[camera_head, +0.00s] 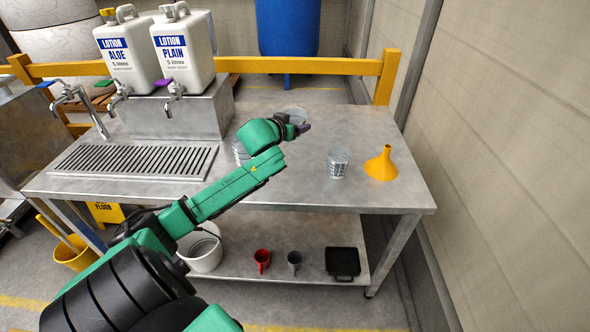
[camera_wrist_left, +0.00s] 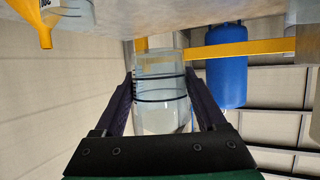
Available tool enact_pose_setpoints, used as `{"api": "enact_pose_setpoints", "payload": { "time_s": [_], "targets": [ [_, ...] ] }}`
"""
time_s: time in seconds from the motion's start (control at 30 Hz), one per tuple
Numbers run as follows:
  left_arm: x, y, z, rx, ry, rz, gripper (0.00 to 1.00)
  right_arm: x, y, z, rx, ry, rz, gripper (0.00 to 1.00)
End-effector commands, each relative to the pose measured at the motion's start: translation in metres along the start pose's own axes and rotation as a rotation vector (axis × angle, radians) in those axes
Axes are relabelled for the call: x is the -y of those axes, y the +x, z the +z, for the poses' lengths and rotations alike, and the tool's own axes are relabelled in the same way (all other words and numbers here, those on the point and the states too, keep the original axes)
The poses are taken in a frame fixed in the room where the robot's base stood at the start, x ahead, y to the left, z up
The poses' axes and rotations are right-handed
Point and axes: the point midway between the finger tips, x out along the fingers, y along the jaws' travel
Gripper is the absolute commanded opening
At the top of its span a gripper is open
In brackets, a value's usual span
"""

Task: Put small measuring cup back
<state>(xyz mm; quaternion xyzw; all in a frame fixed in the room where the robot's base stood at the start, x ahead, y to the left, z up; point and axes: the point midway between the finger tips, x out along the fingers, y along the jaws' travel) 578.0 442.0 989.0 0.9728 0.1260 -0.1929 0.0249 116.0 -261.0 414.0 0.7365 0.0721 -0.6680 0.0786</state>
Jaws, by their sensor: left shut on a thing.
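A clear measuring cup (camera_head: 294,113) with dark bands is between the fingers of my left gripper (camera_head: 302,127), over the back part of the steel table. The held cup (camera_wrist_left: 160,95) fills the middle of the left wrist view, with the gripper's fingers (camera_wrist_left: 158,82) shut on its two sides. I cannot tell whether its base touches the table. A second clear measuring cup (camera_head: 338,163) stands upright at the right of the table. A third clear cup (camera_head: 240,152) is partly hidden behind my left arm. My right gripper is out of view.
A yellow funnel (camera_head: 381,165) stands at the table's (camera_head: 310,185) right end. Two lotion jugs, plain (camera_head: 184,50) and aloe (camera_head: 128,55), stand on a steel block at the back left, above a drain grate (camera_head: 130,162). The table's back right is clear.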

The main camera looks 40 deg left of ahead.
Motion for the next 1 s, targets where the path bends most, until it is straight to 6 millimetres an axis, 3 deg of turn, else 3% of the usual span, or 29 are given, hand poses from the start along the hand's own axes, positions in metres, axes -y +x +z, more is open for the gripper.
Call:
{"api": "enact_pose_setpoints", "payload": {
  "time_s": [0.03, 0.2, 0.53, 0.63, 0.9, 0.93, 1.0],
  "targets": [
    [0.0, 0.007, 0.019, 0.007, -0.002, 0.001, 0.06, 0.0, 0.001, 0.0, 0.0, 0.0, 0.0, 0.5],
    [-0.001, 0.029, 0.071, 0.005, -0.004, 0.0, 0.06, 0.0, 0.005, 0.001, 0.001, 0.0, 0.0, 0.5],
    [-0.001, 0.053, 0.131, 0.002, -0.003, 0.001, 0.06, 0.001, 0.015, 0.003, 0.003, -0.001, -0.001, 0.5],
    [-0.001, 0.057, 0.14, 0.0, -0.001, 0.002, 0.06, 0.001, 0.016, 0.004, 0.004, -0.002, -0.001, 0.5],
    [-0.002, 0.058, 0.141, 0.0, 0.0, 0.002, 0.06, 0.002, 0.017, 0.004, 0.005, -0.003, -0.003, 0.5],
    [-0.002, 0.058, 0.141, 0.0, 0.0, 0.002, 0.81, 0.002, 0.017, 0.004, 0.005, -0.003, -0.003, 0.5],
    [-0.002, 0.058, 0.14, 0.0, 0.0, 0.002, 1.0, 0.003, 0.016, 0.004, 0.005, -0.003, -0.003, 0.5]
  ]
}}
